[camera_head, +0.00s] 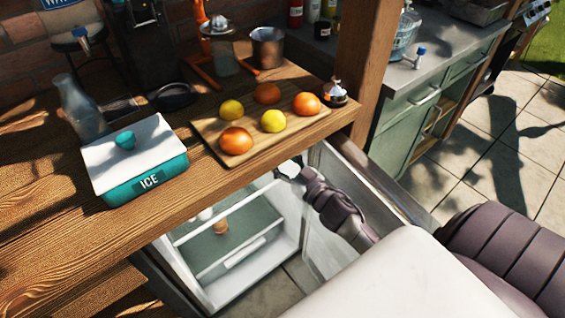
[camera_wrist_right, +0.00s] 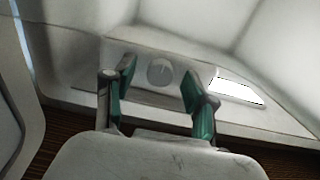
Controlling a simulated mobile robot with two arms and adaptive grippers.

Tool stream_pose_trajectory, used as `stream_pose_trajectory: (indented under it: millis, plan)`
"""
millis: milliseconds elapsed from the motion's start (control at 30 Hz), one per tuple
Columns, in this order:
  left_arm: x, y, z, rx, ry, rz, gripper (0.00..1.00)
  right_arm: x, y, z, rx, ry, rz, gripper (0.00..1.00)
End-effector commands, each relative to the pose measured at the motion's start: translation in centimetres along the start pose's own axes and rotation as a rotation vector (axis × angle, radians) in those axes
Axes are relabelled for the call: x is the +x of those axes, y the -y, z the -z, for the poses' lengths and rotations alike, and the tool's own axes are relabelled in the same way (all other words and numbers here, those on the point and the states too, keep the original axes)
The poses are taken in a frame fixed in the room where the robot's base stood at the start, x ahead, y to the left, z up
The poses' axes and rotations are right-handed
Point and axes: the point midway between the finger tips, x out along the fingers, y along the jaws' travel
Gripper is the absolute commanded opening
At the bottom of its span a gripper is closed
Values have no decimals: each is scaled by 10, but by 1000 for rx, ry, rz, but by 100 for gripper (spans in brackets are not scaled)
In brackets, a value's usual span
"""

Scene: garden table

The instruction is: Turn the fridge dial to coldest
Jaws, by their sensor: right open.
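The open fridge (camera_head: 272,266) stands under the wooden table, with its white interior and a shelf showing. The fridge dial (camera_wrist_right: 160,71) is a round grey knob on a pale panel in the right wrist view; its exact setting is too small to read. My right gripper (camera_wrist_right: 154,88) is open, with one green-padded finger on each side of the dial in that view. I cannot tell whether they touch it. In the head view my right gripper (camera_head: 290,169) reaches in at the fridge's upper opening, partly hidden under the table edge. My left gripper is out of view.
The wooden table edge (camera_head: 255,165) hangs over the fridge. On it stand a teal ICE box (camera_head: 140,165) and a cutting board (camera_head: 205,128) with oranges and lemons. The fridge door (camera_head: 335,215) is open beside my right arm. A lit white panel (camera_wrist_right: 238,91) is right of the dial.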

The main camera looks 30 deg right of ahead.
Motion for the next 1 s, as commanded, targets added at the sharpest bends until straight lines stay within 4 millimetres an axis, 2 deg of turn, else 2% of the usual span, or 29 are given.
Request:
stream_pose_trajectory:
  millis: [233,567,1000]
  plan:
    - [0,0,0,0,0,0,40,0,0,0,0,1,0,56]
    - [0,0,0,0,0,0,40,0,0,0,0,0,0,1]
    - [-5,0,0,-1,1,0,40,0,0,0,-108,0,0,0]
